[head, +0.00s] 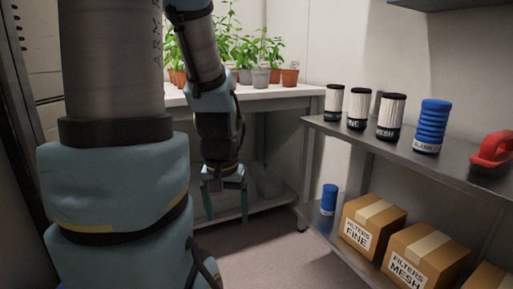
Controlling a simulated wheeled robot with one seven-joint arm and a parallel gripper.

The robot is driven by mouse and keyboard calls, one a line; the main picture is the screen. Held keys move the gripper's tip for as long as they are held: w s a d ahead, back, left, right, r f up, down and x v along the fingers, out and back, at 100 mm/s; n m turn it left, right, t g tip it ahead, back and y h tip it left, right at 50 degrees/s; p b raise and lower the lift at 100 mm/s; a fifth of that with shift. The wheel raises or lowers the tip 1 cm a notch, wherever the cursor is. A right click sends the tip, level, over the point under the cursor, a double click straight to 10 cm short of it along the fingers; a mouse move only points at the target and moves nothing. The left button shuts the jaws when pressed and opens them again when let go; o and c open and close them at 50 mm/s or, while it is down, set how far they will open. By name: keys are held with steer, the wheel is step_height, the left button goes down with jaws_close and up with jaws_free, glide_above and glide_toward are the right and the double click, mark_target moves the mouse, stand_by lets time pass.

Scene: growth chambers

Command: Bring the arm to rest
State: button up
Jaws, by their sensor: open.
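My gripper (226,200) hangs at the end of my arm, left of the picture's middle, with its fingers pointing down. It is open, with a gap between the two teal fingertips, and nothing shows between them. It is in front of the white bench and above the floor, left of the metal shelf. My arm's upper links fill the left of the head view and hide part of the bench.
Potted plants (261,75) stand on the white bench (285,98) at the back. The metal shelf (455,172) on the right holds several filter cylinders (391,117), a blue stack (431,127) and a red object (492,149). Boxes (373,225) and a blue cylinder (328,199) sit below. Floor (255,262) is clear.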

step_height(320, 180, up, 28)
steer(key=p, duration=2.6)
